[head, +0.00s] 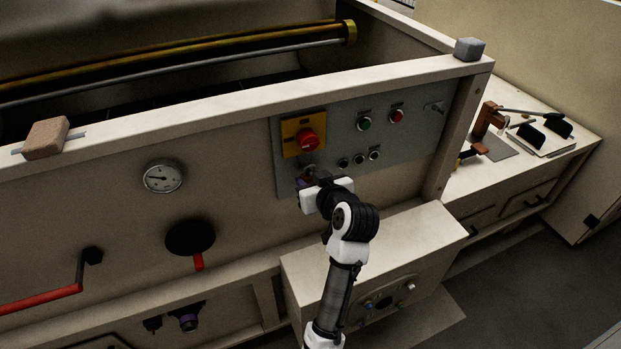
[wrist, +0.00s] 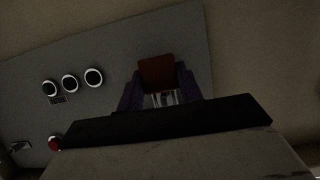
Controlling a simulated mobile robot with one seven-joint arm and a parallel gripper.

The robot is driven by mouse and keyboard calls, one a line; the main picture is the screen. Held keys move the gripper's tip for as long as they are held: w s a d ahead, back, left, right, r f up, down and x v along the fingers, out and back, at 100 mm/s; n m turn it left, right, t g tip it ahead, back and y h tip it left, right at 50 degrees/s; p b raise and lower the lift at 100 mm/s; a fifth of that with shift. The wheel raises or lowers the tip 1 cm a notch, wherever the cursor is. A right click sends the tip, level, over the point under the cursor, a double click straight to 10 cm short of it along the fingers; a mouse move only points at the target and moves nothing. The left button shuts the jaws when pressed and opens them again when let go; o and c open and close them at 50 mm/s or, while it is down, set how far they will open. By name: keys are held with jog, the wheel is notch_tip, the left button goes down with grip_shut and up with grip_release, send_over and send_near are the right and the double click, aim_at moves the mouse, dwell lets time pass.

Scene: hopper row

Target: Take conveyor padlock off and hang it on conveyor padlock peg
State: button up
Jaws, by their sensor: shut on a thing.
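My gripper (head: 306,184) is at the grey control panel (head: 415,145), just below the yellow plate with the red knob (head: 307,139). In the wrist view its two dark fingers (wrist: 160,88) are shut on a red-brown block, the conveyor padlock (wrist: 157,72). A bright metal part shows between the fingers. In the head view the padlock is mostly hidden by my gripper; whether its shackle is still through the switch cannot be told. A small metal fitting that looks like the peg (head: 436,107) sticks out at the panel's upper right, bare.
Green and red buttons (head: 396,116) and three small round knobs (head: 359,159) lie between my gripper and the fitting. A cream box (head: 430,225) juts out below the panel. A brick (head: 46,138) and a grey block (head: 468,49) sit on the hopper rim.

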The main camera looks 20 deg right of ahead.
jog(key=shift+s, duration=1)
jog(key=shift+s, duration=0.15)
jog(key=shift+s+d, duration=0.1)
jog(key=shift+s, duration=0.8)
jog(key=o, duration=0.5)
jog(key=c, duration=0.4)
